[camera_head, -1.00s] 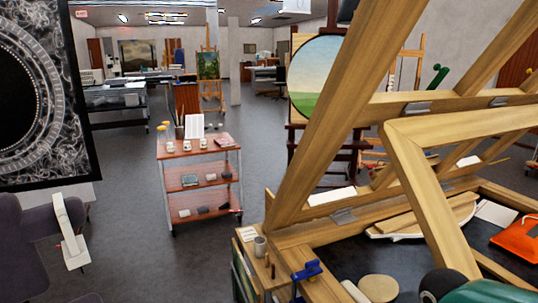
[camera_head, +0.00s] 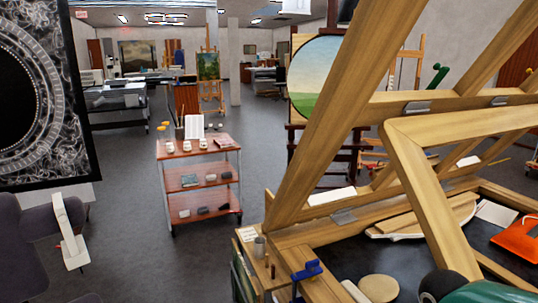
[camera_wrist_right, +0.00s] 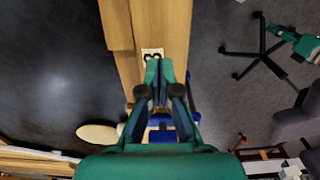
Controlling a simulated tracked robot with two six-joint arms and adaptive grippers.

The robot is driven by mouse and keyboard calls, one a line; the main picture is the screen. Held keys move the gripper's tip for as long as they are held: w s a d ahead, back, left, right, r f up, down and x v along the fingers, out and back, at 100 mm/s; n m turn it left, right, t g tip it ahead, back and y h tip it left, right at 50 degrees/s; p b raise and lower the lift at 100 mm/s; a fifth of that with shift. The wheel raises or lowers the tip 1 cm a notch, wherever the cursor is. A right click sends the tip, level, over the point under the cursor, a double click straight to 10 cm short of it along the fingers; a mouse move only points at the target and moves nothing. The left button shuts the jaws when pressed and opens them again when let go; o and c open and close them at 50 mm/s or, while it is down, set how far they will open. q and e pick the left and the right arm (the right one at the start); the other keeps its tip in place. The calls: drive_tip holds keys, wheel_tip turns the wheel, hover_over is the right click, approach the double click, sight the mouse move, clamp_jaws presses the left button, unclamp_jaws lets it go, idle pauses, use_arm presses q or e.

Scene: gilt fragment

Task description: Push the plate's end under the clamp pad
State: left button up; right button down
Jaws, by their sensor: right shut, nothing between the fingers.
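A blue clamp (camera_head: 307,270) sits at the lower front edge of the wooden easel frame. Blue parts of it (camera_wrist_right: 163,137) show behind and between my right gripper's fingers in the right wrist view. Its pad is not clearly visible. My right gripper (camera_wrist_right: 159,75) is shut and empty, its teal fingertips over a wooden bar (camera_wrist_right: 160,22) beside a small white label with a black mark (camera_wrist_right: 152,53). Contact with the wood cannot be told. I cannot make out the plate for certain. My left gripper is out of view.
The wooden easel frame (camera_head: 432,200) crosses the right side of the head view. A round pale disc (camera_head: 379,288) lies on the dark surface. A red-shelved trolley (camera_head: 198,180) stands farther back, with open floor around it.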

drive_tip(key=shift+f+b, duration=1.05)
drive_tip(key=shift+f, duration=0.35)
drive_tip(key=shift+r, duration=0.1)
drive_tip(key=shift+w+a+p, duration=0.2)
drive_tip(key=shift+w+p, duration=0.05)
drive_tip(key=shift+w, duration=0.25)
drive_tip(key=shift+w+a+p, duration=0.2)
drive_tip(key=shift+w, duration=0.3)
drive_tip(key=shift+s+d, duration=0.15)
drive_tip(key=shift+s, duration=0.25)
wheel_tip(320, 180, up, 9)
drive_tip(key=p, duration=0.7)
idle(0.3)
